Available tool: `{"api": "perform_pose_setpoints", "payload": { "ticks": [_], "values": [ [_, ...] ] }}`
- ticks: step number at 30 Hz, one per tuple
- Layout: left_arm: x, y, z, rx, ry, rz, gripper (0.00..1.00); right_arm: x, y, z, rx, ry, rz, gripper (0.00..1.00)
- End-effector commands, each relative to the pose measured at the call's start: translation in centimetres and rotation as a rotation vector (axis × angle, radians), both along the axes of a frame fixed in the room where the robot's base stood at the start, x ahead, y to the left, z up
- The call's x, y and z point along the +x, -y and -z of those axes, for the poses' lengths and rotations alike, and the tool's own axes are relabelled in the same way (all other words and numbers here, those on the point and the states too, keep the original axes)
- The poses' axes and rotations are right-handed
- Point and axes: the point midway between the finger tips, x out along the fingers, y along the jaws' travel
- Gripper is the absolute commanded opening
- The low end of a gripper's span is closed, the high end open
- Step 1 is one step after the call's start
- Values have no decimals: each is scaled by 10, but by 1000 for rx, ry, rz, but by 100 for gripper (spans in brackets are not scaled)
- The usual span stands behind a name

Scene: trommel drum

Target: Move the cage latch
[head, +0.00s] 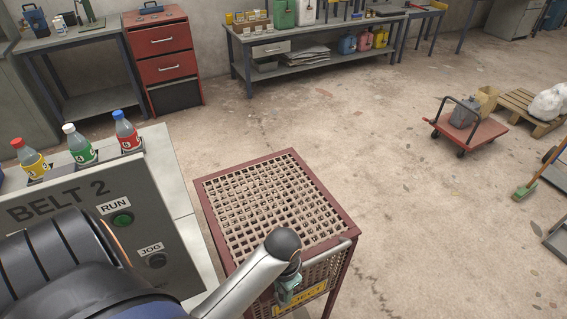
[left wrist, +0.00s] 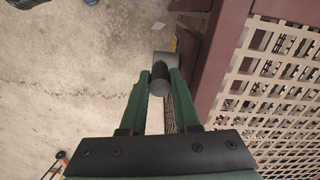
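The cage (head: 275,205) has a dark red frame and a pale mesh top, with a yellow label on its front. My left gripper (head: 288,290) is at the cage's front, beside the label, and the arm hides part of that side. In the left wrist view the latch (left wrist: 160,78), a short grey and black cylinder, lies between the green fingertips of my left gripper (left wrist: 160,88). Both fingers appear to touch its sides, with no gap seen. The cage's red frame and mesh (left wrist: 275,80) are just to the right. My right gripper is not in view.
The grey BELT 2 panel (head: 85,215) with RUN and JOG buttons stands left of the cage, with three bottles (head: 80,145) along its top. A red cart (head: 467,128) is at the right.

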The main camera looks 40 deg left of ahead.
Motion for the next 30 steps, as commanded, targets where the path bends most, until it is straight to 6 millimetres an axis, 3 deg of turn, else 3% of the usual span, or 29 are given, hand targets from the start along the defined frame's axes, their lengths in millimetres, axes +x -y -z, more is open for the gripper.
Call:
{"api": "perform_pose_setpoints", "payload": {
  "ticks": [1, 7, 30],
  "values": [
    [0, 0, 0, -1, 0, 0, 22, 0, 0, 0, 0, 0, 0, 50],
    [0, 0, 0, -1, 1, 0, 0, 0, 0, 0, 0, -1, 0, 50],
    [1, 0, -1, -1, 4, 0, 0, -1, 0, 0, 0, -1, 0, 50]
  ]
}}
